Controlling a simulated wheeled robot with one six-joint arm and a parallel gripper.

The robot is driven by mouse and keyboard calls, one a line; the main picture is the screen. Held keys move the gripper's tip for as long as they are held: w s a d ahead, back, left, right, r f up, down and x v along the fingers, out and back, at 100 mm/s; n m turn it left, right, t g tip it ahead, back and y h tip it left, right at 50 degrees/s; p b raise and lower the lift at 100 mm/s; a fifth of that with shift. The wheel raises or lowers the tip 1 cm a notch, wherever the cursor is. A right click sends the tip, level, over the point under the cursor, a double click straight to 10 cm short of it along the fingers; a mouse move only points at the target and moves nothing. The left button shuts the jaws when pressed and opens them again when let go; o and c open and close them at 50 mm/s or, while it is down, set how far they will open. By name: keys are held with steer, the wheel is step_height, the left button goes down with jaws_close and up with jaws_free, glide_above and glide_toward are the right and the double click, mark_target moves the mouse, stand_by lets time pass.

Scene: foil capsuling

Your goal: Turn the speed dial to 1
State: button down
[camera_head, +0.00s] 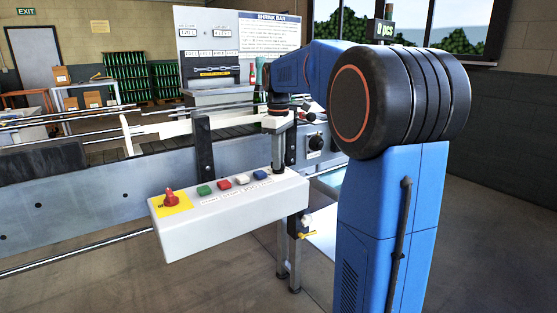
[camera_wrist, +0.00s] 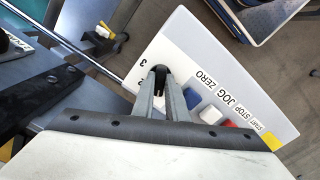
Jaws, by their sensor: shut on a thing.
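The control box (camera_head: 230,222) is a pale, slanted panel in front of the conveyor. At its right end my gripper (camera_head: 278,166) points down from above. In the wrist view my gripper (camera_wrist: 161,82) is shut on the black speed dial (camera_wrist: 159,73), one finger on each side. The printed numbers 3 and 2 show to the left of the dial; the 2 is partly covered by a finger. Other marks and the dial's pointer are hidden or too small, so I cannot tell its setting.
A row of buttons, blue (camera_head: 260,177), white (camera_head: 242,180), red (camera_head: 224,184) and green (camera_head: 204,190), lies left of my gripper. A red stop knob (camera_head: 171,197) stands on yellow at the box's left end. A dark upright bracket (camera_head: 204,148) rises behind the box.

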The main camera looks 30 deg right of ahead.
steer(key=c, duration=1.8)
jaws_free()
steer(key=shift+o, duration=0.2)
step_height(320, 180, up, 17)
steer(key=shift+r, duration=0.2)
steer(key=s+a+f+m+t, duration=0.1)
steer(key=s+a+f+m, duration=0.1)
steer(key=s+a+f, duration=0.5)
steer(key=s+a+f+m+t, duration=0.1)
steer(key=s+a+f, duration=0.35)
steer(key=s, duration=0.35)
steer(key=s+a+f+m+t, duration=0.1)
steer(key=s+a+f, duration=0.1)
steer(key=s+f, duration=0.5)
steer(key=s+a+f+m+t, duration=0.1)
steer(key=s+a+f+m, duration=0.1)
steer(key=s+f, duration=0.6)
step_height(320, 180, down, 6)
steer(key=shift+s+a+r+t, duration=0.2)
steer(key=shift+a+t, duration=0.2)
steer(key=shift+a, duration=0.15)
